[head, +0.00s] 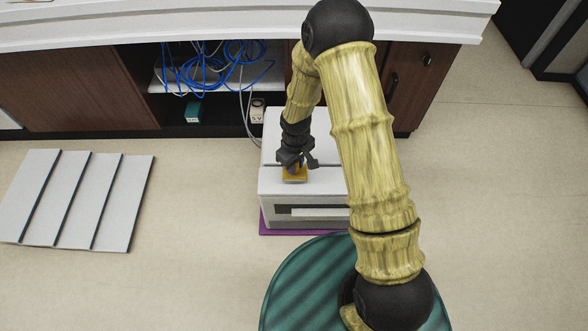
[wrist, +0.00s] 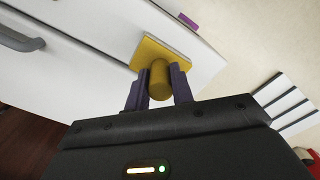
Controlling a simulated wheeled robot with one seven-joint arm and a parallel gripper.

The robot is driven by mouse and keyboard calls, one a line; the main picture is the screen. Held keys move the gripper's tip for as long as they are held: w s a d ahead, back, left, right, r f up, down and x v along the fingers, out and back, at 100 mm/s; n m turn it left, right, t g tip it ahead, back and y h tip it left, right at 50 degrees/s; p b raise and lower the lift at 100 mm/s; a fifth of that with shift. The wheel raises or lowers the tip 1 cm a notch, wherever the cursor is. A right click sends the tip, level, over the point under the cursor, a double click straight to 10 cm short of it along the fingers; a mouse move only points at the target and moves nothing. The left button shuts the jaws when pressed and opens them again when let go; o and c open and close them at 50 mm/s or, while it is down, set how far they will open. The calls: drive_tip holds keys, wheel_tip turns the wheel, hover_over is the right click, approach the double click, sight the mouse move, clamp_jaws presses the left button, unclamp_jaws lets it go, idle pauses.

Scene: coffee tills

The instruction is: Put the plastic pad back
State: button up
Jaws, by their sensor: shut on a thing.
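My gripper (head: 294,164) reaches down over the top of a white box-like machine (head: 305,214) on the floor. In the wrist view, its two dark fingers (wrist: 158,84) are shut on the round knob of a yellow square-plated piece (wrist: 172,52). The yellow piece also shows under my gripper in the head view (head: 296,177). It is at the machine's top; I cannot tell whether it touches. A flat purple pad (head: 266,230) shows under the machine's front and left edges; most of it is hidden. I cannot tell which piece is the plastic pad.
Grey-white slats (head: 75,200) lie on the floor at the left. A wooden counter (head: 105,90) with a white top stands behind, its open bay holding blue cables (head: 205,65). The green ridged round surface (head: 300,285) is in front. Floor between slats and machine is clear.

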drive_tip(key=shift+f+b, duration=0.3)
drive_tip(key=shift+f, duration=1.1)
drive_tip(key=shift+a+f, duration=0.1)
drive_tip(key=shift+f, duration=0.05)
drive_tip(key=o, duration=1)
drive_tip(key=shift+c, duration=0.2)
wheel_tip(320, 180, up, 12)
drive_tip(key=p, duration=0.4)
drive_tip(key=shift+r+p, duration=0.2)
drive_tip(key=shift+p, duration=0.15)
